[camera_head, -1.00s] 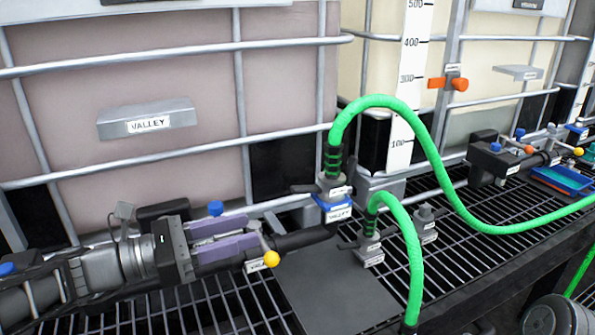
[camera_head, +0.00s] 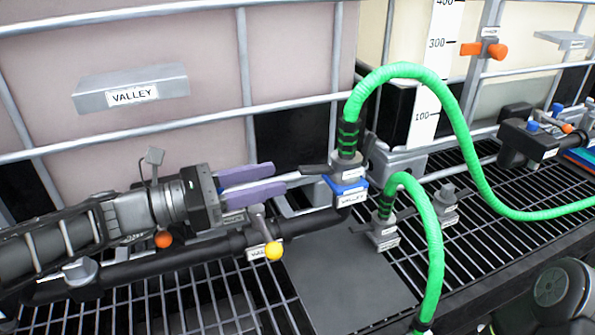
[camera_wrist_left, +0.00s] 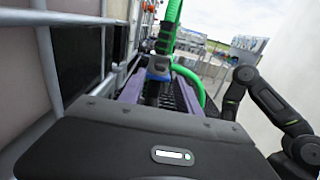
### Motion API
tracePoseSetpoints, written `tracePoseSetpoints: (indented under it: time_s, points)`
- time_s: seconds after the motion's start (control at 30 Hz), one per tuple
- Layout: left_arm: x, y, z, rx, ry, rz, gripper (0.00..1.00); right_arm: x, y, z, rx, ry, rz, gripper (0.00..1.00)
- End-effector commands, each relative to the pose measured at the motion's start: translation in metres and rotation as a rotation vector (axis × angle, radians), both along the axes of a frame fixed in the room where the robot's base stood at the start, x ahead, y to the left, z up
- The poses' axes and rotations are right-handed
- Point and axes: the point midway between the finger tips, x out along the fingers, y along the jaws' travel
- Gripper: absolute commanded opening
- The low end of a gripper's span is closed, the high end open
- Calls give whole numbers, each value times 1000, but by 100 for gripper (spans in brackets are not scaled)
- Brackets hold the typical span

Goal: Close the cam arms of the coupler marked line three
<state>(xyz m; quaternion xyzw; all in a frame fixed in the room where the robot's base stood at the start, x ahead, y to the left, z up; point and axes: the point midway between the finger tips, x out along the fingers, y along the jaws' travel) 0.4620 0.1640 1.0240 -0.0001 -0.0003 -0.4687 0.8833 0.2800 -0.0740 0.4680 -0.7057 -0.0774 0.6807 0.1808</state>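My left gripper (camera_head: 279,177) comes in from the left with its two purple fingers parted and nothing seen between them. Its tips point at the upper coupler (camera_head: 348,174), a grey body with a blue collar under a green hose, and stop a little short of it. A dark cam arm (camera_head: 315,169) sticks out sideways from that coupler towards the fingers. In the left wrist view the blue collar (camera_wrist_left: 158,74) shows ahead, between the fingers. A lower coupler (camera_head: 383,232) on a second green hose also has dark arms out. I cannot read a line three mark. My right gripper is not in view.
The tote marked VALLEY (camera_head: 131,93) and its cage bars stand behind the gripper. A grey capped fitting (camera_head: 444,204) stands right of the lower coupler. A bare grey plate (camera_head: 345,280) lies in front.

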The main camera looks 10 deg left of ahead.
Motion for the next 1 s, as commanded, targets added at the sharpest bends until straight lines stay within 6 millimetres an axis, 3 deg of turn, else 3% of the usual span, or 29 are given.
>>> tracePoseSetpoints:
  time_s: [0.37,0.73,1.0]
  points:
    - [30,-46,-1,2,1,-3,40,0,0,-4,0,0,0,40]
    - [34,-51,0,0,0,0,40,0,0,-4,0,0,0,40]
    - [34,-51,0,0,0,0,18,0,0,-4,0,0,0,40]
